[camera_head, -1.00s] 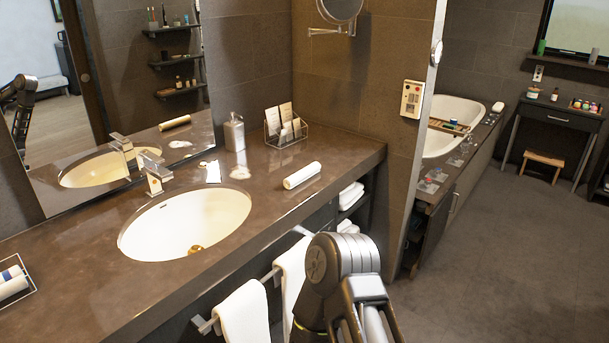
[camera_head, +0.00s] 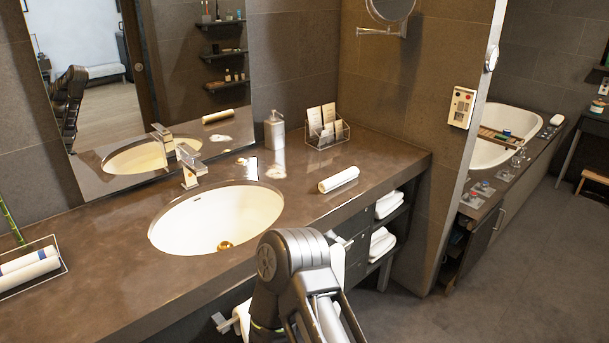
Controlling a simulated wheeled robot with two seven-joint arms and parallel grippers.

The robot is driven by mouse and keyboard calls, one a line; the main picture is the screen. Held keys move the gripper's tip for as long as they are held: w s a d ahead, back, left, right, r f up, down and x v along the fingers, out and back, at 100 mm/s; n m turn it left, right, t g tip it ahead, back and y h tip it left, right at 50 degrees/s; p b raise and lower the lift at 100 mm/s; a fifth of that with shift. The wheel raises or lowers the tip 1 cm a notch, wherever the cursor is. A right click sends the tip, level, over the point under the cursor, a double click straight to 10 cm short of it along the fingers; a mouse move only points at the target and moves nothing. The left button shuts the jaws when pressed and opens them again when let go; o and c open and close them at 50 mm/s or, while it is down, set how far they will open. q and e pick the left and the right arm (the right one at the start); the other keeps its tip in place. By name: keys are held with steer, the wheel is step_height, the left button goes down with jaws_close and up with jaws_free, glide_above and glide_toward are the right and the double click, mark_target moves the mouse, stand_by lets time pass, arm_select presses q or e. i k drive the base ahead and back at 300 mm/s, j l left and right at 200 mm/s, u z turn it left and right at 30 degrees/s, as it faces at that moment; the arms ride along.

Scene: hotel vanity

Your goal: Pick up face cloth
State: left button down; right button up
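A rolled white cloth (camera_head: 338,180) lies on the brown vanity counter (camera_head: 390,165), right of the sink. More white rolls (camera_head: 28,270) with a blue band lie in a wire tray at the left end of the counter. I cannot tell which of these is the face cloth. One of my dark arms rises from the bottom centre, in front of the counter edge.
The sink (camera_head: 217,218) with its tap (camera_head: 188,165) takes up the counter's middle. A soap dispenser (camera_head: 274,130) and a wire card holder (camera_head: 327,132) stand at the back. Folded towels (camera_head: 381,243) lie on shelves below. Open floor (camera_head: 530,270) is at the right.

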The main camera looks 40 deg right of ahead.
mark_target(326, 185)
steer(key=l+u, duration=0.15)
steer(key=l, duration=0.4)
steer(key=k+l+u, duration=0.15)
steer(key=l, duration=0.35)
steer(key=l+u, duration=0.2)
steer(key=l, duration=0.35)
steer(key=k+l+u, duration=0.15)
steer(key=l, duration=0.3)
steer(key=k+l, duration=0.1)
steer(key=l, duration=0.25)
steer(key=k+l, duration=0.1)
steer(key=l, duration=0.25)
steer(key=k+l, duration=0.1)
steer(key=l, duration=0.3)
steer(key=k+l, duration=0.1)
steer(key=l, duration=0.25)
steer(key=k+l, duration=0.1)
steer(key=l, duration=0.25)
